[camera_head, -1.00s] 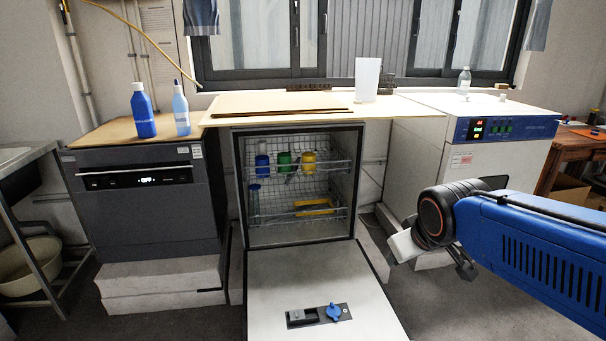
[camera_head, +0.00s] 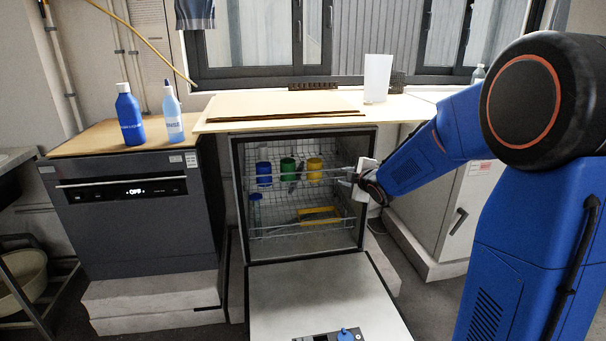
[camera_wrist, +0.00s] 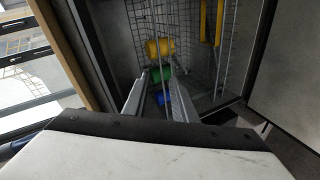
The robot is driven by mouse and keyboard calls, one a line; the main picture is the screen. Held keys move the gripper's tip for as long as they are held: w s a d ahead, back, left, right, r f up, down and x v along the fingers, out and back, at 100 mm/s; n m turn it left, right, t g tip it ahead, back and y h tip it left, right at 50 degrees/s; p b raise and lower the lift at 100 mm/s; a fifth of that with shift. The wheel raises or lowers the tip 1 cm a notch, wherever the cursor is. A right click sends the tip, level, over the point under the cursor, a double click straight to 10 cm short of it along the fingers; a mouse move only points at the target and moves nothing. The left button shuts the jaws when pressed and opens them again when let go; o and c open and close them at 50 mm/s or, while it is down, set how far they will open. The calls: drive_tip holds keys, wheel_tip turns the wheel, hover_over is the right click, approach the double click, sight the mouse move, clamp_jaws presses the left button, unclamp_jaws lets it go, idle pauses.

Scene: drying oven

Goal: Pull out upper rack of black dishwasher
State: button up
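The open dishwasher (camera_head: 372,215) has a dark frame and its door (camera_head: 315,300) folded down flat in front. Its upper wire rack (camera_head: 325,181) sits inside and holds blue, green and yellow cups, which also show in the wrist view. A lower rack (camera_head: 300,234) with a yellow item is below. My gripper (camera_head: 347,176) is at the right front corner of the upper rack, by the opening. In the wrist view its two grey fingers (camera_wrist: 157,96) are apart, pointing toward the cups. I cannot tell whether a rack wire lies between them.
A closed dark machine (camera_head: 130,215) with a lit display stands left. A worktop (camera_head: 260,108) with a board and white container (camera_head: 377,78) is above the open one. Two blue bottles (camera_head: 130,118) stand left. A white cabinet (camera_head: 455,205) is at right.

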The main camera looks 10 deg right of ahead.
sight(304, 172)
drive_tip(key=w+a+f+n+y, duration=0.1)
drive_tip(key=w+a+f+n, duration=0.1)
drive_tip(key=w, duration=0.6)
drive_tip(key=w+a+f+n+y, duration=0.2)
drive_tip(key=w+a+f, duration=0.2)
drive_tip(key=w, duration=0.4)
drive_tip(key=w+a+f+n+t+y, duration=0.1)
drive_tip(key=w+a+f+n, duration=0.1)
drive_tip(key=w, duration=0.6)
drive_tip(key=shift+a+f+y, duration=0.15)
drive_tip(key=shift+a+f, duration=0.1)
drive_tip(key=shift+a, duration=0.35)
drive_tip(key=shift+a+f+y, duration=0.15)
drive_tip(key=shift+a+f, duration=0.1)
drive_tip(key=shift+a, duration=0.35)
drive_tip(key=shift+c, duration=0.3)
clamp_jaws()
